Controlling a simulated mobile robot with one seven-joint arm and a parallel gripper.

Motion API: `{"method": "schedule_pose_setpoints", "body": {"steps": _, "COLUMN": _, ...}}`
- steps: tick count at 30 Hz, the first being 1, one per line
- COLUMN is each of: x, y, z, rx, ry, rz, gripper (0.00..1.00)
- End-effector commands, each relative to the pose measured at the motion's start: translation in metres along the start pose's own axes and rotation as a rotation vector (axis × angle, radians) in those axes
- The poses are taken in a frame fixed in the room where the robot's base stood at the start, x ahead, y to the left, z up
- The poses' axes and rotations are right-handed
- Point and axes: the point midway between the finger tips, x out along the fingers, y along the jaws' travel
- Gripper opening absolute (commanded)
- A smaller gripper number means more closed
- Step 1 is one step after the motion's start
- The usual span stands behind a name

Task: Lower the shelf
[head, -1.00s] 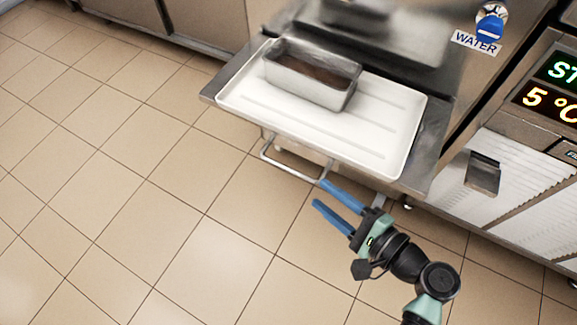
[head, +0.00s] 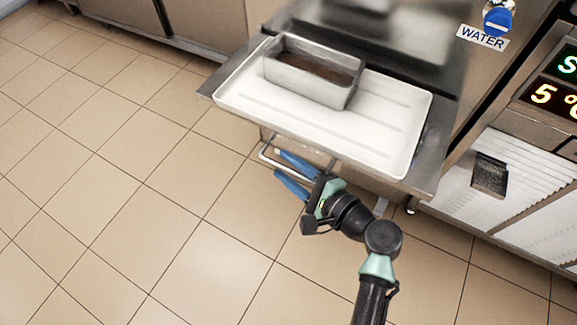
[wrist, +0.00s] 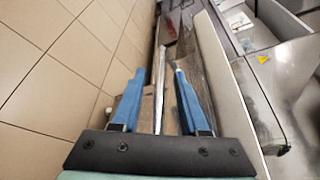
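A steel shelf (head: 434,152) juts out from the front of the machine, roughly level. A wire-like metal handle (head: 263,152) hangs below its front edge. My gripper (head: 279,162) is at this handle, in front of and below the shelf, with its two blue fingers apart. In the wrist view, the handle's bar (wrist: 160,85) runs lengthwise between the open fingers (wrist: 158,72). I cannot tell whether either finger touches it. Part of the handle is hidden behind the fingers in the head view.
A white tray (head: 236,98) lies on the shelf and holds a metal loaf-shaped pan (head: 308,85) with brown contents. A machine with a lit display (head: 545,95) stands at the right. Tiled floor (head: 130,215) is clear at left and in front.

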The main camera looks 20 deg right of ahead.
Motion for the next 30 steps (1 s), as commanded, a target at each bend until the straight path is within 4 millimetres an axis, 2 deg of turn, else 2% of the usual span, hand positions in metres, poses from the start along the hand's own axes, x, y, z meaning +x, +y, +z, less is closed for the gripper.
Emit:
{"method": "schedule_pose_setpoints", "body": {"steps": 1, "x": -0.0001, "y": 0.0001, "z": 0.0000, "rx": 0.000, "ry": 0.000, "rz": 0.000, "gripper": 0.34}}
{"method": "schedule_pose_setpoints", "body": {"steps": 6, "x": -0.0003, "y": 0.0002, "z": -0.0001, "rx": 0.000, "ry": 0.000, "rz": 0.000, "gripper": 0.03}}
{"method": "schedule_pose_setpoints", "body": {"steps": 7, "x": -0.0003, "y": 0.0002, "z": -0.0001, "rx": 0.000, "ry": 0.000, "rz": 0.000, "gripper": 0.00}}
{"method": "schedule_pose_setpoints", "body": {"steps": 30, "x": -0.0006, "y": 0.0004, "z": -0.0002, "rx": 0.000, "ry": 0.000, "rz": 0.001, "gripper": 0.00}}
